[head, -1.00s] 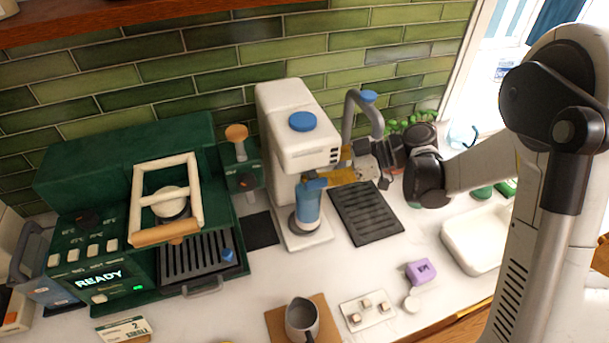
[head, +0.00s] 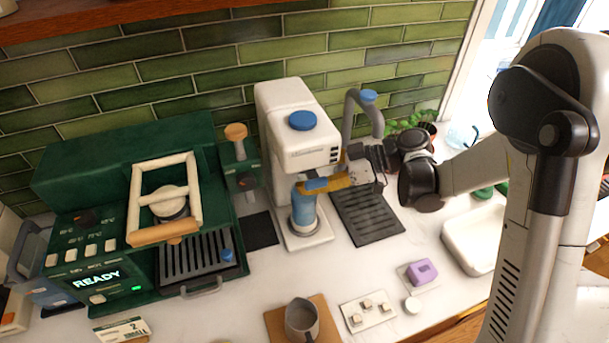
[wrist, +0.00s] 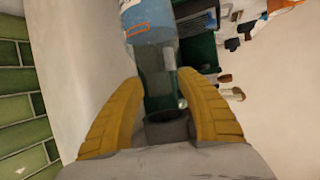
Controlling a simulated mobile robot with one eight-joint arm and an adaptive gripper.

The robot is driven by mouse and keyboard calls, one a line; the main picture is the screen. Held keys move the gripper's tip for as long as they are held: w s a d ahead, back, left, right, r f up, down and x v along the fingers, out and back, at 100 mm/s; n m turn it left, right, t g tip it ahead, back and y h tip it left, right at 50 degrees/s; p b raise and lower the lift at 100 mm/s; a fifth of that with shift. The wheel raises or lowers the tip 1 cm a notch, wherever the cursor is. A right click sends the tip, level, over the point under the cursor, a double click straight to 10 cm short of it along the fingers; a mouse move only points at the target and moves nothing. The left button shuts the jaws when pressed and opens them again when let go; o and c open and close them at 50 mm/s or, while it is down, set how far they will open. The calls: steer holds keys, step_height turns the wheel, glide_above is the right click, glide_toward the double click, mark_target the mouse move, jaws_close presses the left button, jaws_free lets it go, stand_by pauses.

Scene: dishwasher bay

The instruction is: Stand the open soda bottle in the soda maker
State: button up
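The soda maker (head: 298,138) is a white upright machine with a blue button on top, in the middle of the head view. The blue-labelled soda bottle (head: 303,214) is upright below its head, over its base plate. I cannot tell whether the bottle's bottom touches the plate. My gripper (head: 314,186) reaches in from the right with yellow fingers shut on the bottle's upper part. In the wrist view, the fingers flank the clear neck of the bottle (wrist: 150,25), its label further up the picture. The bottle's top is partly hidden by the fingers and soda maker.
A green coffee machine (head: 110,178) stands at left. A grey tap (head: 350,115) and black drain rack (head: 368,215) are right of the soda maker. A grey jug (head: 301,320), a small white tray (head: 368,310) and a purple object (head: 423,272) lie nearer the front.

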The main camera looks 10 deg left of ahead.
steer(key=shift+r, duration=0.1)
steer(key=s+p+v, duration=0.1)
steer(key=p+v, duration=0.1)
steer(key=v, duration=1)
steer(key=s+d+r+m+t+h, duration=0.4)
steer(key=s+d+m+t+h, duration=0.4)
steer(key=s+d+m+h, duration=0.5)
steer(key=s+d+m, duration=0.1)
steer(key=s+m, duration=0.1)
steer(key=m, duration=0.3)
steer(key=shift+s+m+h, duration=0.3)
steer(key=shift+s, duration=0.1)
stand_by(1.0)
